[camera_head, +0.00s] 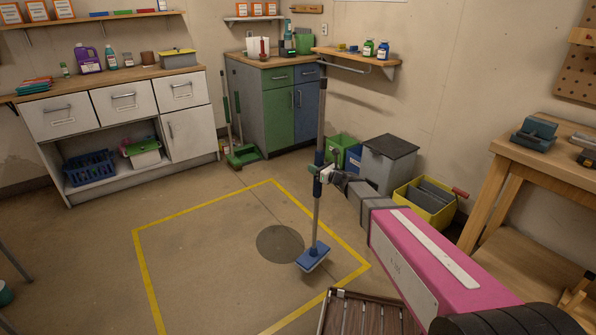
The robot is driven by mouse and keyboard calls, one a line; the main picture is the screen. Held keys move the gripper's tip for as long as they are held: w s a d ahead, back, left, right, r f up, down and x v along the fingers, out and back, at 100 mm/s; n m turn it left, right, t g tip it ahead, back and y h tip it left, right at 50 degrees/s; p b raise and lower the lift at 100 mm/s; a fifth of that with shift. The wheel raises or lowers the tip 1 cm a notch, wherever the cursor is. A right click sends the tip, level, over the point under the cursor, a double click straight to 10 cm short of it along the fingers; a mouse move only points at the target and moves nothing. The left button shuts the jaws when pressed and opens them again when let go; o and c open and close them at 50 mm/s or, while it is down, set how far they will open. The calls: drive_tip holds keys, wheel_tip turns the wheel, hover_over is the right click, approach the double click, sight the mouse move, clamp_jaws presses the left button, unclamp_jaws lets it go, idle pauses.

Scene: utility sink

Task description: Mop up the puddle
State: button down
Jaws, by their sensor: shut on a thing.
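The puddle (279,245) is a dark round patch on the concrete floor, inside a yellow taped square. The mop has a long grey handle (317,213) and a flat blue head (313,257) with a pale underside. It stands nearly upright, with its head at the right front of the puddle, close to its edge; I cannot tell whether the head touches the floor. My gripper (324,173) is shut on the mop handle, around its middle. The fingers are small in this view and partly hidden by the handle and a green-and-white part there.
Yellow tape (205,207) marks a mostly clear floor area. A slatted wooden item (368,314) lies at the front. A yellow crate (425,204) and grey bin (389,163) stand behind my arm. A workbench (510,165) is at right, white cabinets (125,110) at left.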

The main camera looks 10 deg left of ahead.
drive_tip(key=a+f, duration=0.4)
drive_tip(key=a, duration=0.3)
drive_tip(key=shift+a+f+g, duration=0.35)
drive_tip(key=shift+f+g, duration=0.05)
drive_tip(key=shift+d, duration=0.2)
